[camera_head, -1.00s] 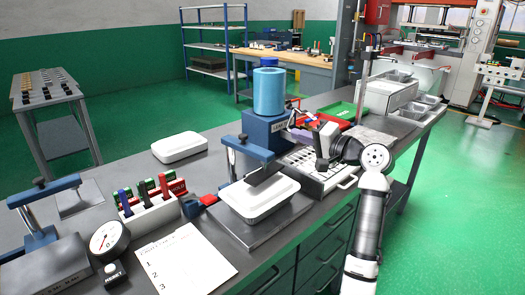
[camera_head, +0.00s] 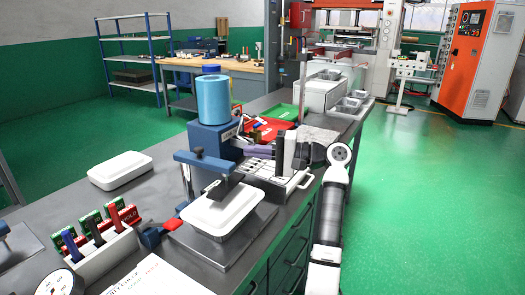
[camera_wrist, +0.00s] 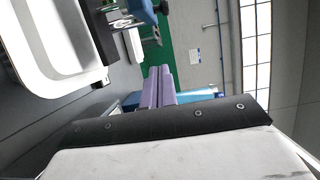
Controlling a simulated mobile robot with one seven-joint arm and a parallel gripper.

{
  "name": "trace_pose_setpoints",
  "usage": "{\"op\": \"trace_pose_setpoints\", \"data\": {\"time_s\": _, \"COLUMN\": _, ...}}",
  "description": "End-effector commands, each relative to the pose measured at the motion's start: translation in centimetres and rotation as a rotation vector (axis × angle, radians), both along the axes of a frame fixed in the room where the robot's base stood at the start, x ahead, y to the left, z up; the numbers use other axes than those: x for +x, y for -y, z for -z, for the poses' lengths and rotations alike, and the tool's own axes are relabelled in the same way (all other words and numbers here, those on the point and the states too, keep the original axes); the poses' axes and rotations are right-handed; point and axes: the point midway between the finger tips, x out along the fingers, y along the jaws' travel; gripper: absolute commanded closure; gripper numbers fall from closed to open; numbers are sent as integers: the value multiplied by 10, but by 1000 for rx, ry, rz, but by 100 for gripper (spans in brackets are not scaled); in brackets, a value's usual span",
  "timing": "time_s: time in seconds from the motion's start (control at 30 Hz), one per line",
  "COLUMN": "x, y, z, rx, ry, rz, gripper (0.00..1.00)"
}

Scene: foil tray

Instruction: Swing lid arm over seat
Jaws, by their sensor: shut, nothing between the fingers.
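A white foil tray (camera_head: 222,207) sits on a grey metal base plate (camera_head: 240,238) on the bench. A blue arm with a dark knob (camera_head: 205,162) stands behind it. Its dark pad (camera_head: 224,188) reaches over the tray's back edge; I cannot tell if it touches. My gripper (camera_head: 250,150) is behind and to the right of the tray, with its purple fingers pointing left towards the blue tank stand (camera_head: 212,138). In the wrist view, the fingers (camera_wrist: 160,75) are together and empty, and the tray's rim (camera_wrist: 60,85) shows at upper left.
A blue tank (camera_head: 213,100) stands behind the tray. A white slotted tray (camera_head: 275,180) lies below my gripper. A second white tray (camera_head: 120,170) is at the back left. A rack of coloured tags (camera_head: 100,245) and a red-ended clamp (camera_head: 165,230) are at left.

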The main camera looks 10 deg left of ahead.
Motion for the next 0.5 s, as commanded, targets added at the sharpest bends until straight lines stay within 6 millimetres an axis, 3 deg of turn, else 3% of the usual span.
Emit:
{"op": "trace_pose_setpoints", "data": {"time_s": 0.23, "x": -3, "y": -54, "z": -2, "rx": -1, "ry": 1, "rz": -1, "gripper": 100}}
{"op": "trace_pose_setpoints", "data": {"time_s": 0.5, "x": -33, "y": -57, "z": -1, "rx": 0, "ry": 2, "rz": 2, "gripper": 100}}
